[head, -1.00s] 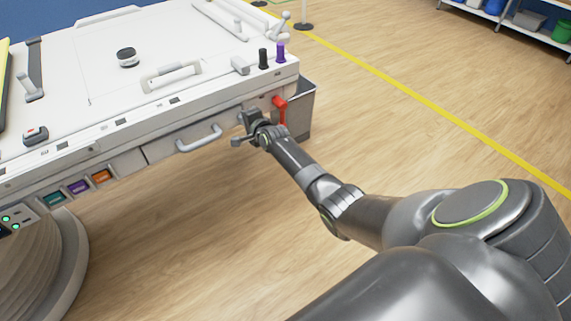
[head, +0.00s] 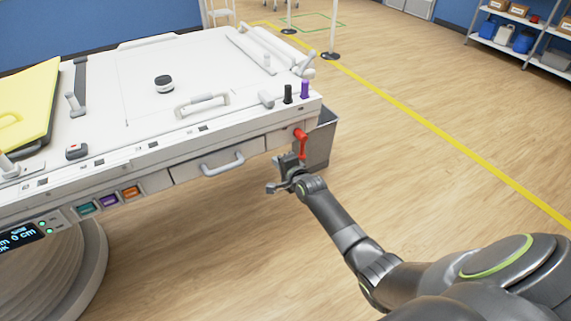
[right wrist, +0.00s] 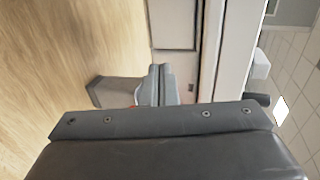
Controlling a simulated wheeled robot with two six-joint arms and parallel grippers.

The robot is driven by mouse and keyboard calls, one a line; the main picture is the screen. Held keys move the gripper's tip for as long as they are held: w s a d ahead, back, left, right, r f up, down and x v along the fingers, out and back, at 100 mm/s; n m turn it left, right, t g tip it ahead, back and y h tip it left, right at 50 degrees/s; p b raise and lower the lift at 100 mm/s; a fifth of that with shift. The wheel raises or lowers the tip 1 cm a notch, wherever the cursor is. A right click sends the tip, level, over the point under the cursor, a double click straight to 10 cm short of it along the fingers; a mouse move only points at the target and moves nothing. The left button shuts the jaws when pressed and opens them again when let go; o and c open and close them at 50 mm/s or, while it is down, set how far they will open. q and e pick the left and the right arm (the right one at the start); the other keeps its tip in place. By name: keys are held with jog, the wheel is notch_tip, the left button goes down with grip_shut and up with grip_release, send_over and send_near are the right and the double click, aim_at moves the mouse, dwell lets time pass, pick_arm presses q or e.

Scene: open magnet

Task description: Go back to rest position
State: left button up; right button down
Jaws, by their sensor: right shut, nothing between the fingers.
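My right gripper (head: 283,174) is in front of the white machine's (head: 130,85) front edge, just below and left of the red lever (head: 301,140). It is shut with nothing between its fingers. In the right wrist view its fingers (right wrist: 160,85) show close together, with the machine's front panel beyond. A little orange-red shows behind them, mostly hidden. In the head view I cannot tell whether the gripper touches the lever. My right arm reaches in from the lower right. My left gripper is not in view.
A drawer with a grey handle (head: 222,163) is left of the gripper. A grey bin (head: 322,143) stands behind the machine's corner. Teal, purple and orange buttons (head: 131,192) line the front. Open wooden floor (head: 420,165) with a yellow line lies to the right.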

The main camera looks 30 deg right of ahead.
jog(key=s+d+f+n+g+h+p, duration=0.25)
jog(key=s+f+n+g, duration=0.45)
jog(key=s+f, duration=1.85)
jog(key=s+a+f+n+g, duration=0.1)
jog(key=s+f+n+g, duration=0.1)
jog(key=s, duration=1)
jog(key=s+f+n+g, duration=0.2)
jog(key=s+f+n, duration=0.2)
jog(key=s, duration=0.8)
jog(key=s+a+f+n+g, duration=0.1)
jog(key=s+f+n, duration=0.3)
jog(key=s, duration=0.8)
notch_tip(320, 180, down, 3)
jog(key=shift+a+r+g+y, duration=0.15)
jog(key=shift+a+g+y, duration=0.15)
jog(key=shift+g+y, duration=0.25)
